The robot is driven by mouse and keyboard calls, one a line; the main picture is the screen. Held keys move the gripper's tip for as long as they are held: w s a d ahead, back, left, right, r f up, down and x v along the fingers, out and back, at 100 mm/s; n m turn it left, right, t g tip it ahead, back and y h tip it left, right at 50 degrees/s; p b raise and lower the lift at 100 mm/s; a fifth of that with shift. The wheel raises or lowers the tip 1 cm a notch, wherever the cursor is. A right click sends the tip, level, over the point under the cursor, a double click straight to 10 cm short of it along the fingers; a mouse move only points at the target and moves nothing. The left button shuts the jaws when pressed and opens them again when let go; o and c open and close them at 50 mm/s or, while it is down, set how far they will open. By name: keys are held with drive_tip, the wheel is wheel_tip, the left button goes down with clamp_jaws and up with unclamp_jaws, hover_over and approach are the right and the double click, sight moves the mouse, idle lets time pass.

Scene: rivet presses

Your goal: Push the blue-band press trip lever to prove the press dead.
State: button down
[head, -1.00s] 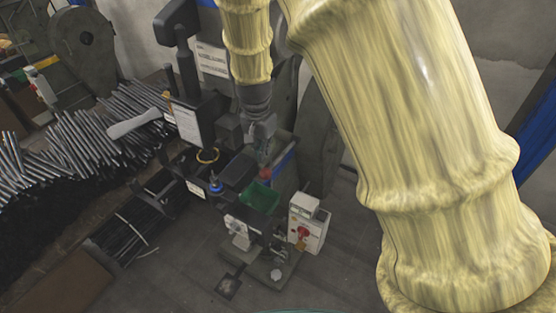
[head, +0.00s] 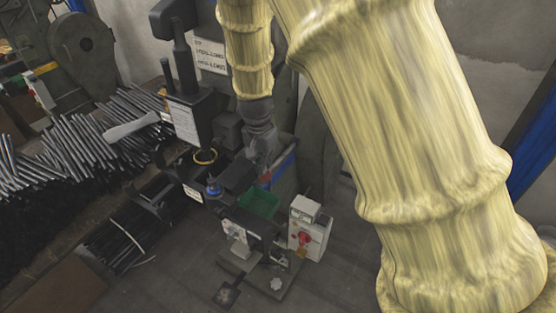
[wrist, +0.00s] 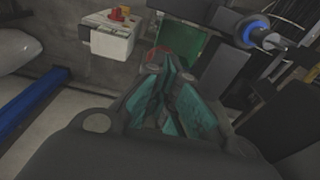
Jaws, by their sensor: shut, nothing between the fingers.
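The blue band (head: 213,187) rings a dark upright spindle on a black press head in the head view. It also shows at the upper right of the wrist view (wrist: 254,31). I cannot pick out the trip lever with certainty. My gripper (head: 264,167) points down, right of and a little behind the blue band, and is partly hidden. In the wrist view its teal-padded fingers (wrist: 157,66) are closed with nothing between them. A dull red patch shows at the fingertips; I cannot tell what it belongs to or whether they touch.
A yellow ring (head: 205,156) is on the black machine at left. Metal rods (head: 60,150) are piled at far left.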

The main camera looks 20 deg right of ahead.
sight(263, 177)
drive_tip(key=shift+s+a+f, duration=0.1)
drive_tip(key=shift+f, duration=0.75)
drive_tip(key=shift+a+f+b, duration=0.1)
drive_tip(key=shift+f+b, duration=0.35)
drive_tip(key=shift+f, duration=0.45)
drive_tip(key=shift+s, duration=0.1)
drive_tip(key=shift+f, duration=0.85)
drive_tip(key=shift+f+b, duration=0.5)
drive_tip(key=shift+f, duration=0.45)
